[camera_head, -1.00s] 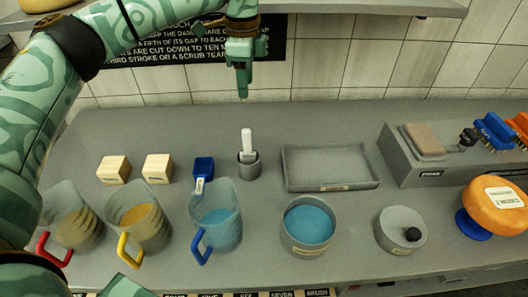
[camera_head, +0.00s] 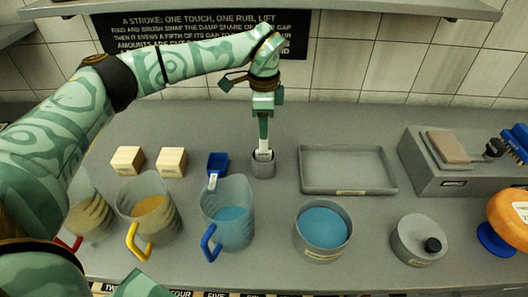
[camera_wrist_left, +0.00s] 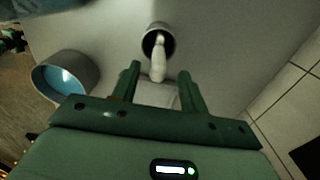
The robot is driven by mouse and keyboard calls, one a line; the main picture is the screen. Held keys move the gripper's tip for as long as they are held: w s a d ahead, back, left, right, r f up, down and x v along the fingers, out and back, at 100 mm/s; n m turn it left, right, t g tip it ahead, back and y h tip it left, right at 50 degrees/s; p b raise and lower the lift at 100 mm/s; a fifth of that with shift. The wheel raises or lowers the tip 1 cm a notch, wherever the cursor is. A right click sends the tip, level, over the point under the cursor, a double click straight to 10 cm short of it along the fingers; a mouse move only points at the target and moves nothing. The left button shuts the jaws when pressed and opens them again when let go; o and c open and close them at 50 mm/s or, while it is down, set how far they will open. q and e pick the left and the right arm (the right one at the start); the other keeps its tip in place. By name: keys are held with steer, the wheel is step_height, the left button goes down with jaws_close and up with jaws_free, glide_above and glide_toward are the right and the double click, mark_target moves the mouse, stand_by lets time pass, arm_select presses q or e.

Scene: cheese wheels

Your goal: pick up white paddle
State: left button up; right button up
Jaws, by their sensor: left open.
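The white paddle (camera_head: 263,144) stands upright in a small grey cup (camera_head: 263,168) in the head view. My left gripper (camera_head: 263,128) is right above it, with its fingers pointing down at the paddle's top. In the left wrist view, the paddle (camera_wrist_left: 158,62) reaches from the cup (camera_wrist_left: 157,38) to between the two fingers of my open left gripper (camera_wrist_left: 159,82). The fingers show gaps on both sides of the paddle. My right gripper is not in view.
A grey tray (camera_head: 347,191) lies right of the cup. A pot of blue liquid (camera_head: 322,253) is in front right. A shelf (camera_head: 470,8) hangs above.

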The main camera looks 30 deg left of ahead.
mark_target(264, 150)
arm_select(q)
step_height(264, 150, down, 4)
steer(key=shift+s+r, duration=0.1)
steer(key=shift+r, duration=0.1)
jaws_close()
